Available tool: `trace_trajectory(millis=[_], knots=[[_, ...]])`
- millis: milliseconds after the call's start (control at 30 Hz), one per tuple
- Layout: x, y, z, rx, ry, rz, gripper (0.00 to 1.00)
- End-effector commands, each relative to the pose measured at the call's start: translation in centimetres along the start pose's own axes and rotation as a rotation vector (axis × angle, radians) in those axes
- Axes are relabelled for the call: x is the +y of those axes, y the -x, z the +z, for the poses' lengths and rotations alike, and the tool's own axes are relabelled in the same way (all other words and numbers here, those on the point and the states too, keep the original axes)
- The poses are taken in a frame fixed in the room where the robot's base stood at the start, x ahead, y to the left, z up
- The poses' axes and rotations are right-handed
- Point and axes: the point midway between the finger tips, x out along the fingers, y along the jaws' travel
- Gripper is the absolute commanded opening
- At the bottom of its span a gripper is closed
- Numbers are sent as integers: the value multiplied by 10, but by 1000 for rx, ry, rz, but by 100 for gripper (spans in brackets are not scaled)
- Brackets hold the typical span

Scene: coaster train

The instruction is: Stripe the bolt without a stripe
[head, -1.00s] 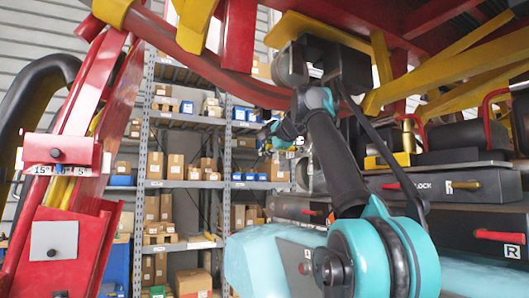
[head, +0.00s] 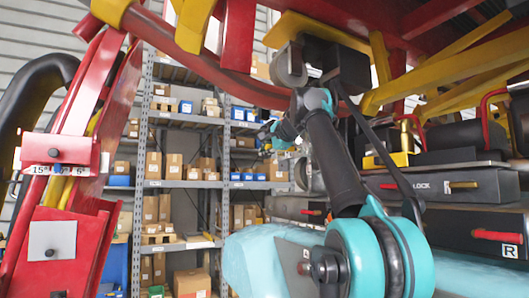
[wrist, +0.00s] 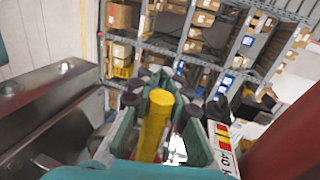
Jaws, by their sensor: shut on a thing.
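My gripper (wrist: 153,128) is shut on a yellow cylinder (wrist: 155,122), which looks like a marker and stands up between the green jaws in the wrist view. In the head view my gripper end (head: 268,138) is small and far off in front of the shelves, and the marker cannot be made out there. Dark round bolt-like heads sit on the red frame at the left, one upper (head: 55,153) and one lower (head: 50,253). I see no stripe on either, but they are small. I cannot tell which bolt the task means.
Shelves (head: 184,183) with cardboard boxes stand behind. Red and yellow beams (head: 440,85) hang overhead at right. Dark drawer-like units (head: 455,184) stand at right. In the wrist view, a metal block (wrist: 50,100) lies left and a red beam (wrist: 285,135) right, close to the gripper.

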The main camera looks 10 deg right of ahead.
Motion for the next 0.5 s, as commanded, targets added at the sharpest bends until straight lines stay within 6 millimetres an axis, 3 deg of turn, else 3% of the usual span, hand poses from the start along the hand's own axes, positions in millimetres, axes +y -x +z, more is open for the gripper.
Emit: trace_trajectory(millis=[500], knots=[[-1, -4, 4, -1, 1, 1, 0]])
